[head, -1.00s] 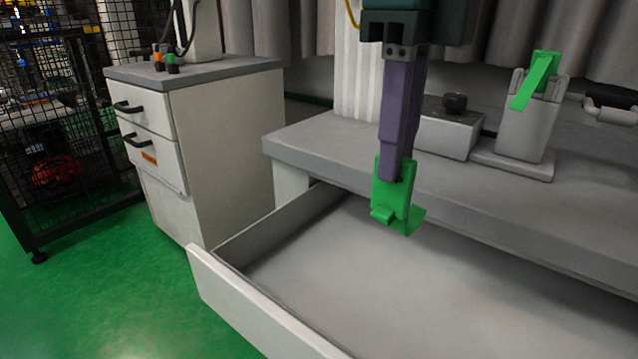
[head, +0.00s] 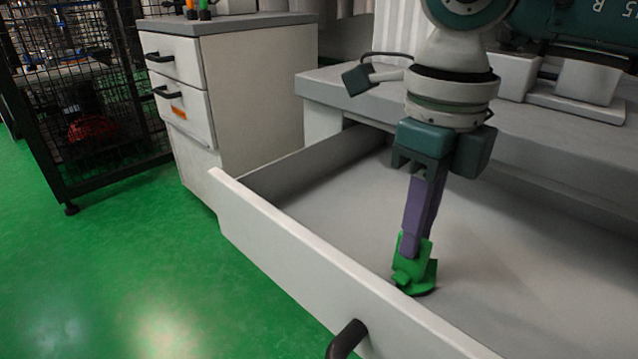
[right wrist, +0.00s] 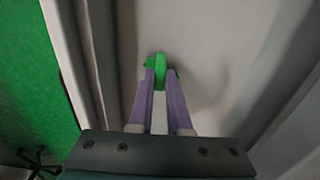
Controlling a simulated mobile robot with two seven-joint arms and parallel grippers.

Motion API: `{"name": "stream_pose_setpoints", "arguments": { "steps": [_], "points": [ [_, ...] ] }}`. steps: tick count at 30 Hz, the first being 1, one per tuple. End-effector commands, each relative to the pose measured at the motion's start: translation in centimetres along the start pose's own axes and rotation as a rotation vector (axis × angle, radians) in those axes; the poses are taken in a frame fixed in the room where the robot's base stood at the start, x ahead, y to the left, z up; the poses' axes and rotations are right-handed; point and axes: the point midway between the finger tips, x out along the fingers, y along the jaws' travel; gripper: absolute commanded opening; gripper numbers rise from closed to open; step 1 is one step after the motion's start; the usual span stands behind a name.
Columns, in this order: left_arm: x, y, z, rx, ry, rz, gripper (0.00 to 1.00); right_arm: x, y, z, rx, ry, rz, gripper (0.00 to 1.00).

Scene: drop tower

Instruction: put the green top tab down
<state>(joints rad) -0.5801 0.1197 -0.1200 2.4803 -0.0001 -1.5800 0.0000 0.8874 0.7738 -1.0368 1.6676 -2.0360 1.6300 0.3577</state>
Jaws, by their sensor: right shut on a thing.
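The green top tab (head: 414,268) is a small bright green bent piece. My right gripper (head: 412,250) points down with its purple fingers shut on the tab, inside the open drawer (head: 330,215). The tab is low, close to the grey drawer floor near the front wall; I cannot tell whether it touches. In the right wrist view the tab (right wrist: 160,70) sits between the fingertips, above the pale drawer floor. My left gripper is not in view.
The drawer's front wall (head: 300,265) with a black handle (head: 347,340) stands close in front of the gripper. The grey bench top (head: 345,90) overhangs the drawer's back. A white cabinet (head: 250,100) stands at the left. The drawer floor right of the tab is clear.

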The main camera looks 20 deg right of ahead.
Motion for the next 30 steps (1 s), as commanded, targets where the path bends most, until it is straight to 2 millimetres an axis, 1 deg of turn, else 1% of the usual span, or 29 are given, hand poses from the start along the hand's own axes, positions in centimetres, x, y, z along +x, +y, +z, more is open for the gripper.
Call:
{"name": "stream_pose_setpoints", "arguments": {
  "steps": [1,8,12,13,20,21,27,30],
  "points": [
    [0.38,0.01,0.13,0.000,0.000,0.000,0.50,0.62,0.01,0.03,0.000,-0.001,0.000,0.00],
    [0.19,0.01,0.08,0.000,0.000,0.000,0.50,0.45,-0.01,0.04,-0.001,-0.001,-0.001,0.00],
    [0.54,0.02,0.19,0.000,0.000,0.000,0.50,0.91,-0.01,0.02,0.000,-0.001,-0.001,0.00],
    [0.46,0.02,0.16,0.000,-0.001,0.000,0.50,0.82,-0.01,0.02,0.000,-0.001,-0.001,0.18],
    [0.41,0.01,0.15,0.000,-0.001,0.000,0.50,0.77,-0.01,0.02,0.000,-0.001,0.000,0.44],
    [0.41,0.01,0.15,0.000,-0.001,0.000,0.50,0.77,-0.01,0.02,0.000,-0.001,0.000,0.46],
    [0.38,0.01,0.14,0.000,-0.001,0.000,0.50,0.72,-0.01,0.02,0.000,-0.001,0.000,0.46],
    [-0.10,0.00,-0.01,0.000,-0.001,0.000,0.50,0.06,-0.02,0.04,0.000,-0.002,-0.001,0.46]
  ]
}}
